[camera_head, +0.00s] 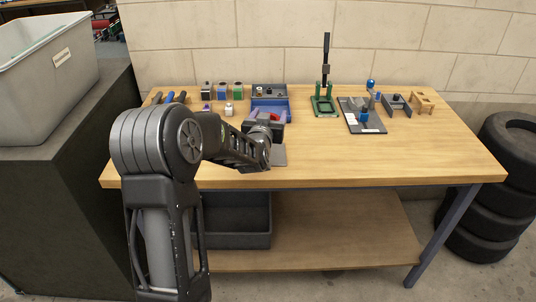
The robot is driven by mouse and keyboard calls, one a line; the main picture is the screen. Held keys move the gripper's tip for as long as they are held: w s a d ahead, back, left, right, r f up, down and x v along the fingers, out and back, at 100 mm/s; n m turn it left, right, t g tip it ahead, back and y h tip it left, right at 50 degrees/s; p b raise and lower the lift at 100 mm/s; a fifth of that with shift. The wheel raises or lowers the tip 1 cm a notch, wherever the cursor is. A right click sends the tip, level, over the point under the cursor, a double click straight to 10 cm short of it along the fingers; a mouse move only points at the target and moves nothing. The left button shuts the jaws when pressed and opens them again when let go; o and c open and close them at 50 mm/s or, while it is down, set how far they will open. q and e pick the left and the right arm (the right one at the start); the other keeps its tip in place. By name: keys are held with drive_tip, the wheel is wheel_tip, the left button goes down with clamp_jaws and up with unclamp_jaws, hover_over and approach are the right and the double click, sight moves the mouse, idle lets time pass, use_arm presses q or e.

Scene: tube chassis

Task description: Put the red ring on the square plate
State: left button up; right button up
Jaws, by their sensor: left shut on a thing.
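My left arm comes in from the left and reaches over the wooden table. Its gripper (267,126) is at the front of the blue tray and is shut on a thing. A small red patch, which looks like the red ring (275,117), shows at the fingertips; its shape is mostly hidden by the gripper. A flat grey plate (281,156), which looks like the square plate, lies on the table just to the right of and nearer than the gripper, partly covered by my arm. My right gripper is not in view.
The blue tray (283,103) stands behind the gripper. Several small blocks (223,89) stand to its left. A green stand (324,106) and a dark board (374,128) with parts stand to the right. The table's front right (400,160) is clear.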

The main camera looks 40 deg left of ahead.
use_arm(q)
drive_tip(key=shift+f, duration=3.1)
drive_tip(key=shift+f+p, duration=0.45)
drive_tip(key=shift+f, duration=1.5)
drive_tip(key=o, duration=1.1)
drive_tip(key=shift+f, duration=0.15)
drive_tip(key=o, duration=0.4)
drive_tip(key=shift+o, duration=0.2)
